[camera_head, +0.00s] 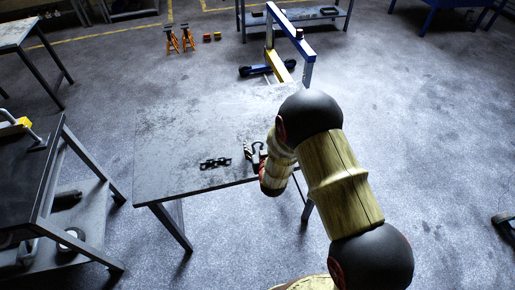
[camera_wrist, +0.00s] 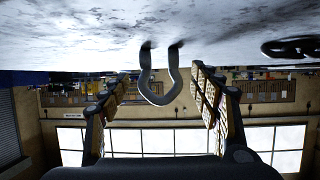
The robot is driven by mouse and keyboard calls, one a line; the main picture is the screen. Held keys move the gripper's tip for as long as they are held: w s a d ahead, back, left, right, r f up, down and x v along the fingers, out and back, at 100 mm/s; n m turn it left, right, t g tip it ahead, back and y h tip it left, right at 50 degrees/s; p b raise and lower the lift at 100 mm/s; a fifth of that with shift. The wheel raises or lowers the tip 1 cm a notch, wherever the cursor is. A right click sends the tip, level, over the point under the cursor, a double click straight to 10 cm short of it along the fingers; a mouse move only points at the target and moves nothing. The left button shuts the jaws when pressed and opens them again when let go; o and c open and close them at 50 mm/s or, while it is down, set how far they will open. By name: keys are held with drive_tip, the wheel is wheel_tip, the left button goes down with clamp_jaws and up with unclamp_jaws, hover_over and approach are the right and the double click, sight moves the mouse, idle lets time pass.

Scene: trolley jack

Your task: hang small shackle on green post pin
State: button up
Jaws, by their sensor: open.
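My gripper (camera_head: 256,155) is low over the front right part of the grey worktable (camera_head: 190,125), partly hidden by my arm in the head view. In the upside-down wrist view, my gripper (camera_wrist: 160,80) has its two padded fingers spread apart. A grey U-shaped shackle (camera_wrist: 158,97) shows between them, apart from both. Its two ends meet the tabletop (camera_wrist: 90,52) and its bow points away from the table. I cannot clearly pick the shackle out in the head view. I see no green post pin in either view.
A dark chain (camera_head: 215,163) lies on the table left of my gripper; dark links (camera_wrist: 292,47) also show in the wrist view. A blue and yellow hoist (camera_head: 285,50) stands behind the table. A dark bench (camera_head: 30,180) is at left. The table's left part is clear.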

drive_tip(key=shift+w+a+f, duration=0.1)
drive_tip(key=shift+w+f, duration=0.05)
drive_tip(key=shift+w, duration=0.15)
drive_tip(key=shift+c, duration=1.2)
drive_tip(key=c, duration=1.1)
drive_tip(key=shift+c, duration=0.3)
